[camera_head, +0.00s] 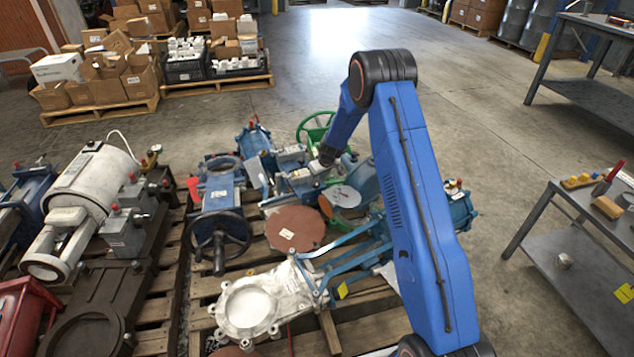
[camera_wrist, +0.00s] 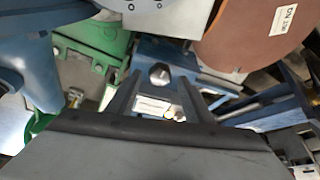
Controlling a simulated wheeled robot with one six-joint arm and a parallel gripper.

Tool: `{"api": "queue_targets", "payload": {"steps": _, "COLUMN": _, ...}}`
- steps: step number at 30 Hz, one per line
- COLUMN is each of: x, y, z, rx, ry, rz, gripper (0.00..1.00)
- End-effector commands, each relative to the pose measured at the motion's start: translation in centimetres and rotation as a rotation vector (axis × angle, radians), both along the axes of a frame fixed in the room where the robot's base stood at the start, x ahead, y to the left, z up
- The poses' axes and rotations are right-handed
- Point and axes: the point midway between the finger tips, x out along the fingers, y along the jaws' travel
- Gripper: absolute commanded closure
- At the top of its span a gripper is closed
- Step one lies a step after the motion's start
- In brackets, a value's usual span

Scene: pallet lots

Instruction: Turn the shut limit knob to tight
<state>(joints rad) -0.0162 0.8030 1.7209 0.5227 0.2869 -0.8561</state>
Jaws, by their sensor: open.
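My gripper (camera_wrist: 159,79) is open in the wrist view, its two dark fingers apart with nothing held between them. A small grey knob-like part (camera_wrist: 159,73) sits on a blue housing (camera_wrist: 183,52) between and just beyond the fingertips; I cannot tell whether it is the shut limit knob. A white label (camera_wrist: 152,105) shows between the fingers, its print too small to read. I see no readable tight mark. In the head view my gripper (camera_head: 327,156) is small and dark, above the blue and grey valve actuators (camera_head: 300,178); the knob cannot be made out there.
A green gearbox (camera_wrist: 88,60) lies left of the fingers, and a brown disc (camera_wrist: 250,35) is at upper right. Valves crowd the wooden pallet (camera_head: 345,325). A green handwheel (camera_head: 314,128) stands behind my gripper.

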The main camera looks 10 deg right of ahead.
Motion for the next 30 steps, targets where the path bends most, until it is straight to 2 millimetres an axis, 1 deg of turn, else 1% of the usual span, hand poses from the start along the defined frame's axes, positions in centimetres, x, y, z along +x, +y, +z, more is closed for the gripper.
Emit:
{"api": "queue_targets", "payload": {"steps": 1, "x": 0.15, "y": 0.07, "z": -0.47, "rx": 0.000, "ry": 0.001, "rz": 0.000, "gripper": 0.53}}
{"api": "queue_targets", "payload": {"steps": 4, "x": 0.37, "y": 0.14, "z": -1.01, "rx": 0.000, "ry": 0.000, "rz": 0.000, "gripper": 0.53}}
{"api": "queue_targets", "payload": {"steps": 14, "x": 0.50, "y": 0.19, "z": -1.25, "rx": -0.001, "ry": 0.000, "rz": 0.000, "gripper": 0.53}}
{"api": "queue_targets", "payload": {"steps": 15, "x": 0.50, "y": 0.19, "z": -1.25, "rx": -0.001, "ry": 0.000, "rz": 0.000, "gripper": 0.56}}
{"api": "queue_targets", "payload": {"steps": 17, "x": 0.49, "y": 0.19, "z": -1.25, "rx": -0.001, "ry": 0.000, "rz": 0.000, "gripper": 0.70}}
{"api": "queue_targets", "payload": {"steps": 18, "x": 0.49, "y": 0.19, "z": -1.24, "rx": 0.000, "ry": 0.000, "rz": 0.000, "gripper": 0.80}}
{"api": "queue_targets", "payload": {"steps": 20, "x": 0.49, "y": 0.19, "z": -1.24, "rx": 0.000, "ry": 0.000, "rz": 0.000, "gripper": 0.93}}
{"api": "queue_targets", "payload": {"steps": 30, "x": 0.45, "y": 0.22, "z": -1.26, "rx": 0.001, "ry": 0.001, "rz": -0.022, "gripper": 0.93}}
